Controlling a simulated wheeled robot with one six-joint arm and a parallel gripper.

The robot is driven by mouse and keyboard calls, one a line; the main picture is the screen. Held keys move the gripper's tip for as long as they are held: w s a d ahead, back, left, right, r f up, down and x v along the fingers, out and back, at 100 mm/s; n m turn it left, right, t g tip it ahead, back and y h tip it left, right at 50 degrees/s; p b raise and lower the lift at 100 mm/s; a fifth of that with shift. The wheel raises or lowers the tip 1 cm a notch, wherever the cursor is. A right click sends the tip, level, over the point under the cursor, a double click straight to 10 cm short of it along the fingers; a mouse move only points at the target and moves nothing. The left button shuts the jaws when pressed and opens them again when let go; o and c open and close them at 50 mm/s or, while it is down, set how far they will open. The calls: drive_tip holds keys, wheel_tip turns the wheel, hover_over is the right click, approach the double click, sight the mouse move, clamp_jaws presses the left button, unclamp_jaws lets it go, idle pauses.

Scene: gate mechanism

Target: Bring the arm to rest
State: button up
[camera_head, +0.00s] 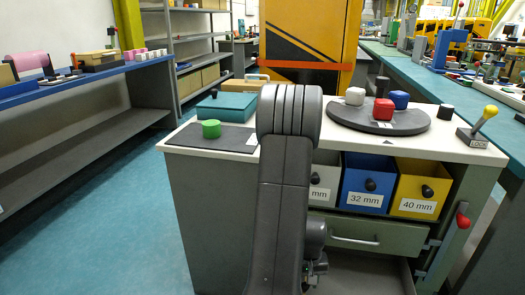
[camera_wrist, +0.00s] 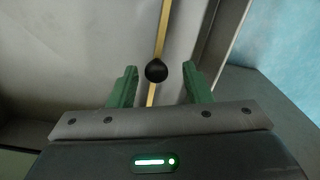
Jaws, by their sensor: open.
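My gripper (camera_wrist: 159,84) shows in the wrist view with its two green fingers apart. A round black knob (camera_wrist: 156,71) appears in the gap between the fingertips, with clear space on both sides. Its depth relative to the fingertips is hard to tell. A narrow brass-coloured strip (camera_wrist: 164,30) runs behind the knob along a grey surface. In the head view my dark grey arm rises in front of the workbench, and the gripper's fingers cannot be made out there.
The workbench (camera_head: 237,136) carries a green knob (camera_head: 211,129), a round dark plate (camera_head: 345,120) with coloured blocks and a yellow-knobbed lever (camera_head: 489,112). Below are a blue drawer (camera_head: 352,198), a yellow drawer (camera_head: 405,206) and a red-handled lever (camera_head: 462,220). Floor (camera_head: 130,215) is clear at left.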

drive_tip(key=shift+f, duration=0.55)
drive_tip(key=shift+s+d+r, duration=0.1)
drive_tip(key=shift+d+r, duration=0.05)
drive_tip(key=shift+d, duration=0.3)
drive_tip(key=shift+r, duration=0.1)
